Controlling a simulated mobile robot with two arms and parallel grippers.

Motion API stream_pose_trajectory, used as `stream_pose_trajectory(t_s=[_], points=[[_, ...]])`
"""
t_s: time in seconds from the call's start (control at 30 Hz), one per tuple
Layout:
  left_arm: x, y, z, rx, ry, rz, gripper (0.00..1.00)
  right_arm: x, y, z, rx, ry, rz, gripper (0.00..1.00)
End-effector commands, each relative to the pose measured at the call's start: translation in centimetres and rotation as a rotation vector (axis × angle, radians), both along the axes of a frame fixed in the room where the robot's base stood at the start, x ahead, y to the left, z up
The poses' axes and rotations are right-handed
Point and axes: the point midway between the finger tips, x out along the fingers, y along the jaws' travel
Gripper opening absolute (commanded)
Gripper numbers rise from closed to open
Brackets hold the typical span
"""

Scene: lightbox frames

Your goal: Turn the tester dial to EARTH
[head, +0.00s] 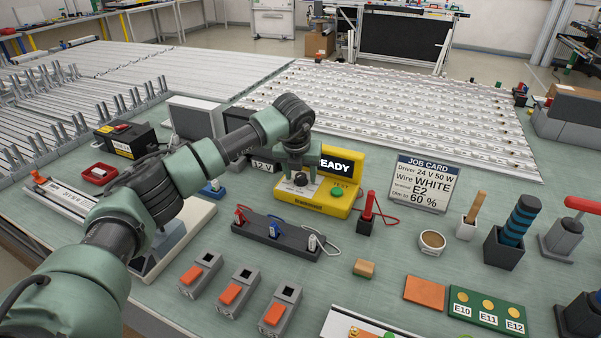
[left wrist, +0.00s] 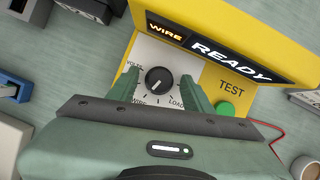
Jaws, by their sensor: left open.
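The yellow tester (head: 328,197) stands on the bench, with a screen that reads WIRE and READY in the left wrist view (left wrist: 222,48). Its black dial (left wrist: 158,80) sits on a white panel; its white mark points down-left, towards the WIRE label. VOLTS and LOAD are also legible; I cannot make out EARTH. A green TEST button (left wrist: 226,109) is right of the dial. My left gripper (head: 298,180) is open above the panel. In the left wrist view its fingers (left wrist: 160,90) lie either side of the dial, apart from it. My right gripper is not in view.
A dark rack with coloured clips (head: 275,235) lies in front of the tester. A red-handled probe in a black holder (head: 367,212) and a job card (head: 423,183) stand to its right. Black boxes stand to its left.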

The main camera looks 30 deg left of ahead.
Motion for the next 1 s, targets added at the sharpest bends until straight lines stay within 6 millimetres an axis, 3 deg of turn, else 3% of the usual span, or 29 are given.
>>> stream_pose_trajectory(t_s=[0.13,0.3,0.67,1.0], points=[[0.0,0.0,0.0,0.0,0.0,0.0,0.48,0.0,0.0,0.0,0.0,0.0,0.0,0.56],[0.0,0.0,0.0,0.0,0.0,0.0,0.0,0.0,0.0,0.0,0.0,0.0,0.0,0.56],[0.0,0.1,0.0,0.001,0.0,-0.043,0.0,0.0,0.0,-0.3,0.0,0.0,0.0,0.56],[0.0,0.3,0.0,-0.001,-0.001,-0.266,0.0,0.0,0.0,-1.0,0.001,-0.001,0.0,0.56]])
